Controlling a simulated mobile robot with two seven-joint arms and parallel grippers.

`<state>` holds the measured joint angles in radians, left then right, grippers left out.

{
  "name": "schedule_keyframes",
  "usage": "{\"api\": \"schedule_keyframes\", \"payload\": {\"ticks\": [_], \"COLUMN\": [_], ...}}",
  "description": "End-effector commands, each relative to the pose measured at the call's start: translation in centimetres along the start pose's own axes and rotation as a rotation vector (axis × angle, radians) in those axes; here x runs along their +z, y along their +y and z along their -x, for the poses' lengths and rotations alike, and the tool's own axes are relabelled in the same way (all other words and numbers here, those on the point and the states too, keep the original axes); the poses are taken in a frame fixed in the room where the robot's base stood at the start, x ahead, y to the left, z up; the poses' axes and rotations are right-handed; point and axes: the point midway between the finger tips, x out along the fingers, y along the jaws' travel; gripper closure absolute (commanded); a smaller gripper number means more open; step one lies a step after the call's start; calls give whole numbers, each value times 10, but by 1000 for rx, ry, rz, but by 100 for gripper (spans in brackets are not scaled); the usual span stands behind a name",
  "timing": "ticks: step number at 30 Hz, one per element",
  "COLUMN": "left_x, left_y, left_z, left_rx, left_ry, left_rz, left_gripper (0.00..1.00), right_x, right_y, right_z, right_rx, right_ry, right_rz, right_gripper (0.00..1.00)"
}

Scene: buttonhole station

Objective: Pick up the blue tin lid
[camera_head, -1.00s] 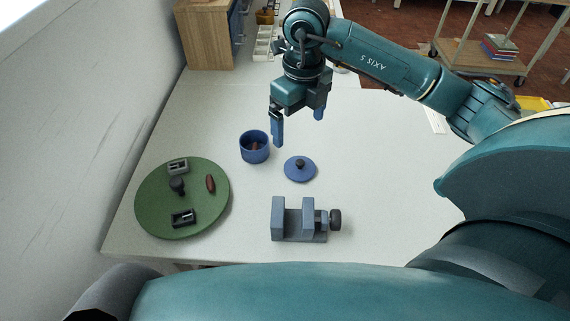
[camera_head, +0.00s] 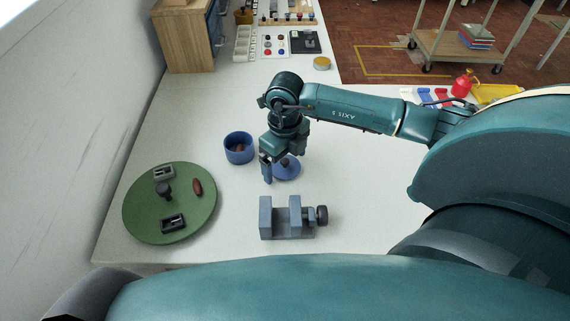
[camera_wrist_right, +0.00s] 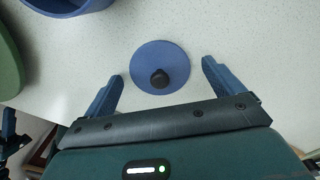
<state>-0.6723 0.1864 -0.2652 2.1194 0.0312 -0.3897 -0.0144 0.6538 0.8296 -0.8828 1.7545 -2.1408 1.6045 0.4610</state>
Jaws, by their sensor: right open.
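The blue tin lid (camera_head: 288,172) is a flat round disc with a dark knob, lying on the pale table just right of the open blue tin (camera_head: 239,148). In the head view my right gripper (camera_head: 281,172) is over the lid and hides part of it. In the right wrist view the whole lid (camera_wrist_right: 160,66) shows with its black knob, between and ahead of the two open fingers of my right gripper (camera_wrist_right: 162,82). The fingers hold nothing. The tin's rim (camera_wrist_right: 68,8) shows at the upper left there.
A round green tray (camera_head: 140,222) with several small parts stands at the left. A grey-blue vise (camera_head: 288,222) stands in front of the lid. A wooden cabinet (camera_head: 188,40) and white trays (camera_head: 245,42) are at the back. The table right of the vise is clear.

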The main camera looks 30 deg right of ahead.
Motion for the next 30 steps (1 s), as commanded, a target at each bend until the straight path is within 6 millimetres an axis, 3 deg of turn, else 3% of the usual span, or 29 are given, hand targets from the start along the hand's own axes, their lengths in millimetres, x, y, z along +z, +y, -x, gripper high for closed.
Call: {"api": "schedule_keyframes", "payload": {"ticks": [8,26,30], "left_x": [1,-5,-5], "left_y": [0,2,2], "left_z": [-1,0,0], "left_rx": [0,2,2], "left_ry": [-2,10,10], "left_rz": [-1,4,4], "left_gripper": [37,37,37], "right_x": [0,0,0], "right_y": [0,0,0], "right_z": [-3,-3,-3], "right_rx": [1,0,0], "right_ry": [-1,-1,0], "right_rz": [0,0,0], "right_gripper": [8,57,58]}}
